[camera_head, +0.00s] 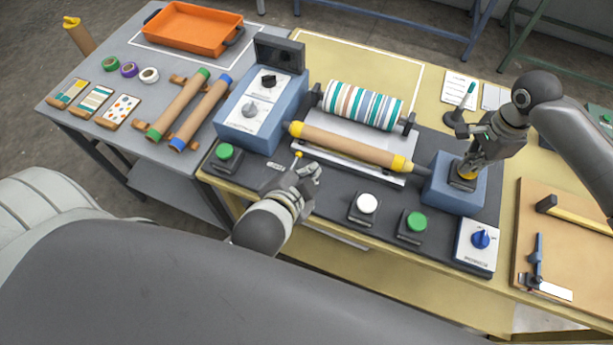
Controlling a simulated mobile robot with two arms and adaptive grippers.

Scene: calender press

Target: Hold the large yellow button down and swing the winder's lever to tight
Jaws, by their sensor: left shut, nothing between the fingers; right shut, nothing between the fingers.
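The large yellow button (466,175) sits on top of a blue box at the right end of the press. My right gripper (466,168) is shut and empty, pointing down over the button with its fingertips at or on it. The fingers hide part of the button, and I cannot tell how far it is pressed. A small lever with a yellow knob (298,155) rises from a dark plate (272,179) on the front panel. My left gripper (316,171) is shut and empty, just right of the lever. I cannot tell whether they touch. The plate's markings are too small to read.
Behind the lever lies a brown roller (350,148) with yellow ends, and behind it a striped roll (363,106). Green buttons (225,152) (416,222), a white button (367,204) and a blue knob (481,239) stand along the front. A blue control box (262,112) stands left.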

